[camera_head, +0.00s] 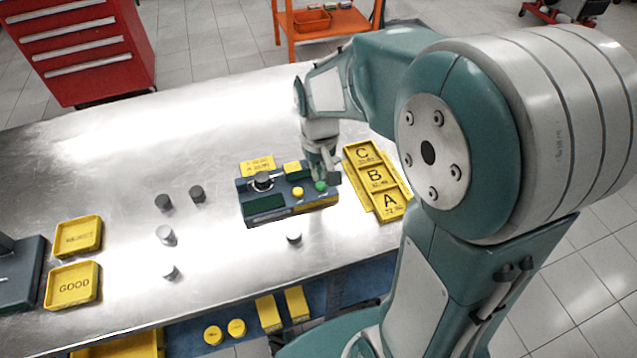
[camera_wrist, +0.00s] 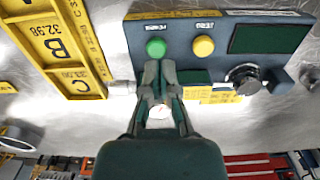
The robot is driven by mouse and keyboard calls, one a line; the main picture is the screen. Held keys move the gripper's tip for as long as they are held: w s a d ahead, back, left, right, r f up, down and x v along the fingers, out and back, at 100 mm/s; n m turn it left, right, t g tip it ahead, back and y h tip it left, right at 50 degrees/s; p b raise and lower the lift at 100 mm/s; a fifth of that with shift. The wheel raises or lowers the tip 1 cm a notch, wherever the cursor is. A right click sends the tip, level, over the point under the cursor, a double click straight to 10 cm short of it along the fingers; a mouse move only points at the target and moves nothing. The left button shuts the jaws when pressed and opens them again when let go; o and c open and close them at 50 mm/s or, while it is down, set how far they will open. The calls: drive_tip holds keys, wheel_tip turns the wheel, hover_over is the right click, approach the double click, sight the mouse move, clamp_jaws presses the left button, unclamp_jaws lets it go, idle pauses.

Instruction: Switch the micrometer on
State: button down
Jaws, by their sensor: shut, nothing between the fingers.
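The micrometer (camera_head: 285,208) is a blue-grey box on the steel bench; it also shows in the wrist view (camera_wrist: 130,38). Its top has a green button (camera_wrist: 156,47), a yellow button (camera_wrist: 204,46), a dark display (camera_wrist: 268,39) with no visible reading, and a black knob (camera_wrist: 243,77). In the head view the green button (camera_head: 320,186) is at the right end. My gripper (camera_wrist: 160,66) is shut and empty, its fingertips right beside the green button in the wrist view. Whether they touch it I cannot tell. In the head view my gripper (camera_head: 322,170) is over the box's right end.
A yellow tray (camera_head: 399,211) with compartments A, B and C lies right of the micrometer. Several small metal cylinders (camera_head: 166,235) stand to the left. Yellow REJECT (camera_head: 100,239) and GOOD (camera_head: 97,292) trays lie farther left. The back of the bench is clear.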

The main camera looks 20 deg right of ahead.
sight(320, 184)
drive_tip(key=shift+d, duration=0.25)
drive_tip(key=shift+a+f, duration=0.1)
drive_tip(key=shift+f, duration=0.05)
drive_tip(key=shift+f, duration=1.3)
drive_tip(key=shift+r, duration=3.05)
